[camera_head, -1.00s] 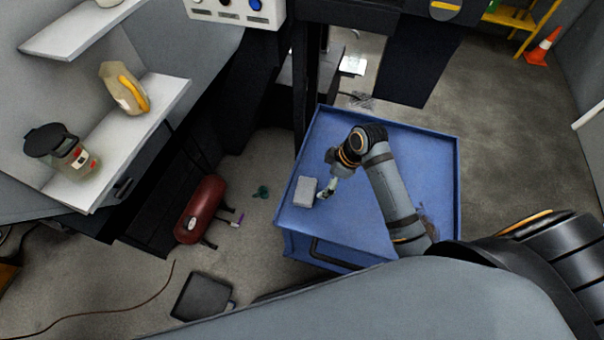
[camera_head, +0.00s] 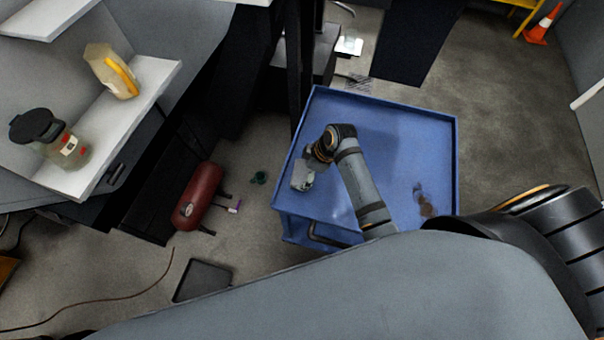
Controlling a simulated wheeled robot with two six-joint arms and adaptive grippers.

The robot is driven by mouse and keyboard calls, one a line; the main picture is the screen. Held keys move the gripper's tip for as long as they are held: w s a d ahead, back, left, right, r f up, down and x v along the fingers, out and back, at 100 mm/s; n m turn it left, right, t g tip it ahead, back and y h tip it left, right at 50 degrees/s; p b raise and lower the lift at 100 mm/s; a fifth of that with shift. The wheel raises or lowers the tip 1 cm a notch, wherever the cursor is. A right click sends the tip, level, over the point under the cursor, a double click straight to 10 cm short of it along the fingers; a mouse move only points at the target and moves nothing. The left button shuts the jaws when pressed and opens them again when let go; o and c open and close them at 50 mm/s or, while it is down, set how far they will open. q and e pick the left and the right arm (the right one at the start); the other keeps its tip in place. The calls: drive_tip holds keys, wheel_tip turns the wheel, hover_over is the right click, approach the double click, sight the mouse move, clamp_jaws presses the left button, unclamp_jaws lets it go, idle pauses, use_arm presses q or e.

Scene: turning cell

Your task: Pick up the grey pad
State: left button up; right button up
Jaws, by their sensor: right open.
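The grey pad (camera_head: 299,173) lies on the blue cart top (camera_head: 385,130) near its left edge. My right gripper (camera_head: 306,181) is at the pad, over its right side, with its jaws open. The fingers partly hide the pad, and I cannot tell whether they touch it. My left gripper is not in view.
The cart has a raised rim, and a brown stain (camera_head: 423,200) marks its right part. A red tank (camera_head: 198,196) and a black tray (camera_head: 203,281) are on the floor at left. A white shelf (camera_head: 110,130) holds a jar (camera_head: 62,142) and a yellow-labelled bag (camera_head: 110,72).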

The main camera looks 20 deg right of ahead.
drive_tip(key=shift+w+a+f, duration=0.1)
drive_tip(key=shift+f, duration=0.25)
drive_tip(key=c, duration=0.6)
drive_tip(key=shift+r, duration=0.1)
drive_tip(key=shift+r, duration=0.55)
drive_tip(key=w+d+r, duration=0.2)
drive_tip(key=d+r, duration=0.9)
drive_tip(key=d, duration=0.2)
drive_tip(key=shift+w+d+r+p, duration=0.35)
drive_tip(key=shift+d+r+p, duration=0.05)
drive_tip(key=shift+p, duration=0.05)
